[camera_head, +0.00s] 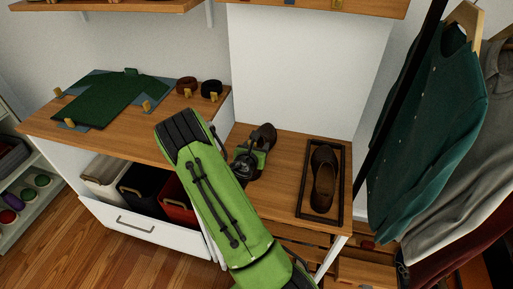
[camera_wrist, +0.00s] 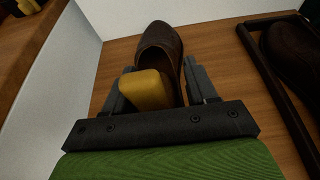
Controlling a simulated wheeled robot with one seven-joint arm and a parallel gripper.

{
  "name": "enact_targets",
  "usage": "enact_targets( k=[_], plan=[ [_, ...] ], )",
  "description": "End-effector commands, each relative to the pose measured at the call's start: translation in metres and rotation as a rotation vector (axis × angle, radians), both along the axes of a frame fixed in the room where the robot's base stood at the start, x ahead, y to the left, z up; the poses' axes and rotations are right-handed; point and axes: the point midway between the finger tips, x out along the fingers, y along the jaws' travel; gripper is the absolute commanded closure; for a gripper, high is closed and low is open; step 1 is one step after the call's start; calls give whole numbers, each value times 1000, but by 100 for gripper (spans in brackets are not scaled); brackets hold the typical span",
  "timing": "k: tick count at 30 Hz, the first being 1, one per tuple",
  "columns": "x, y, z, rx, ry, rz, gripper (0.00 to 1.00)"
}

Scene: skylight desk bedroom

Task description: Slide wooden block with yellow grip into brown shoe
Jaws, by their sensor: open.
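A brown shoe (camera_wrist: 158,45) lies on the wooden bench ahead of my gripper, its toe pointing away in the wrist view. It is partly hidden by my gripper in the head view (camera_head: 266,134). A yellow grip (camera_wrist: 146,90) shows at the shoe's opening, between my fingers and nearer the left one. The wooden block's body is hidden, so I cannot tell how deep it sits. My gripper (camera_wrist: 158,83) is open around the yellow grip; it also shows in the head view (camera_head: 250,158), low over the bench.
A second brown shoe (camera_head: 323,178) lies in a dark-framed tray (camera_head: 304,197) to the right. A white wall stands behind the bench (camera_head: 287,170). Hanging clothes (camera_head: 421,130) are at the right. A higher shelf at left holds a green shirt (camera_head: 108,97) and rolled belts (camera_head: 211,88).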

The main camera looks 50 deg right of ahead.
Motion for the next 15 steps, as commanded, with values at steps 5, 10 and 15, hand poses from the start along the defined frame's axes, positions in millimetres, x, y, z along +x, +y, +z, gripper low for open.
enact_targets(
  k=[5, 10, 15],
  plan=[
    [-7, 26, -6, 30, 17, 15, 34],
    [-28, 63, 15, 19, 13, 16, 34],
    [-41, 80, 25, 22, 31, 4, 34]
  ],
)
